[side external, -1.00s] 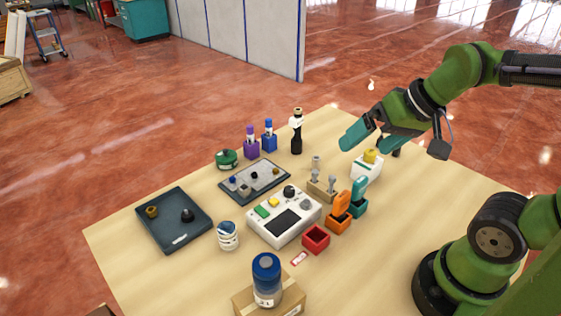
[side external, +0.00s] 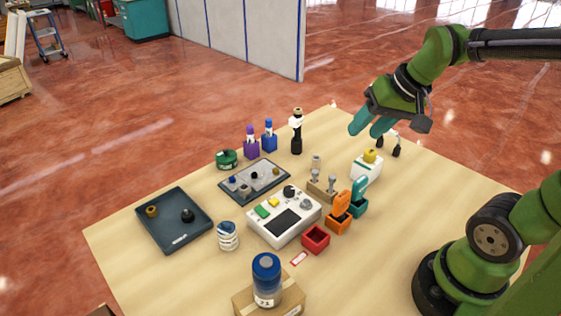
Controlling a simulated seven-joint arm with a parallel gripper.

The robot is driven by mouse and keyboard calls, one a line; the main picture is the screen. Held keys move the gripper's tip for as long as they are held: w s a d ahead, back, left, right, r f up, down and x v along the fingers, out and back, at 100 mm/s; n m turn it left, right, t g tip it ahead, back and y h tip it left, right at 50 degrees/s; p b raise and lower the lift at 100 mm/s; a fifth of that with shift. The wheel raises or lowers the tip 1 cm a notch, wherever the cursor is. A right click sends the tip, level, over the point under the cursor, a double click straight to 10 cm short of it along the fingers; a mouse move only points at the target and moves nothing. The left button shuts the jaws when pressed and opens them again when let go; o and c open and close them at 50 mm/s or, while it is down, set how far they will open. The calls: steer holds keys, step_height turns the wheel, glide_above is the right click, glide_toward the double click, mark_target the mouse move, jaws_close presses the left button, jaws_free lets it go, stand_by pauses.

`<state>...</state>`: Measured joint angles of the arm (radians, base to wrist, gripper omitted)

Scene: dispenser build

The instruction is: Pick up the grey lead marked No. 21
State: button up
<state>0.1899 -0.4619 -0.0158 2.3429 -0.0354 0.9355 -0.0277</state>
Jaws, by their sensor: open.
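My gripper (side external: 367,129) has two teal fingers that are apart and empty, above the far right part of the table. A small pale grey lead with two black ends (side external: 396,150) lies just right of the fingers, apart from them as far as I can tell. A wooden block (side external: 322,191) holds several grey upright pieces (side external: 332,183).
A white box with a yellow top (side external: 367,169) stands just below the gripper. Orange (side external: 339,216) and teal (side external: 360,199) open cases, a white instrument (side external: 284,221), a dark tray (side external: 174,222) and a blue-capped jar (side external: 266,275) occupy the table.

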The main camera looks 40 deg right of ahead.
steer(key=w+d+g, duration=0.2)
steer(key=w+d, duration=0.3)
steer(key=d, duration=0.3)
steer(key=n+g, duration=0.4)
steer(key=n, duration=0.1)
glide_above(392, 130)
step_height(392, 130, down, 4)
steer(key=shift+n+h, duration=0.3)
steer(key=shift+h, duration=0.1)
step_height(392, 130, down, 11)
steer(key=shift+w+a, duration=0.1)
steer(key=shift+s+f, duration=0.2)
steer(key=shift+f, duration=2.5)
steer(key=shift+c, duration=0.4)
jaws_close()
